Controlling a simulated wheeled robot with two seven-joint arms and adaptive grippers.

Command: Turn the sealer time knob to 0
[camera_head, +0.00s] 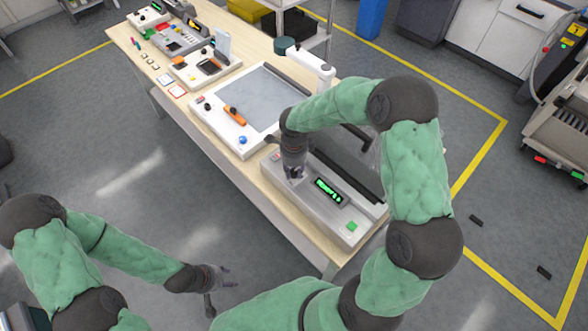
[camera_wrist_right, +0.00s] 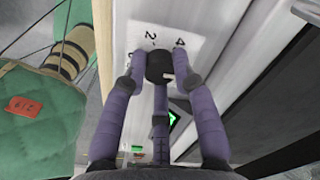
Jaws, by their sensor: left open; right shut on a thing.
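The sealer (camera_head: 318,213) is a grey machine with a lit green display (camera_head: 328,190) at the near end of the table. Its black time knob (camera_wrist_right: 160,66) shows in the right wrist view, on a white dial plate (camera_wrist_right: 150,38) where a 2 and a 4 can be read. A pale mark shows on the knob's near right side; the rest of the scale is hidden. My right gripper (camera_head: 294,173) is shut on the knob, its fingers (camera_wrist_right: 161,69) around it. In the head view it hides the knob. My left gripper (camera_head: 222,284) is open and empty, above the floor.
A green button (camera_head: 351,227) is at the sealer's near right corner. A white-framed device (camera_head: 229,133) with a blue knob and an orange handle stands beside the sealer. More devices line the table's far end. The floor left of the table (camera_head: 130,150) is clear.

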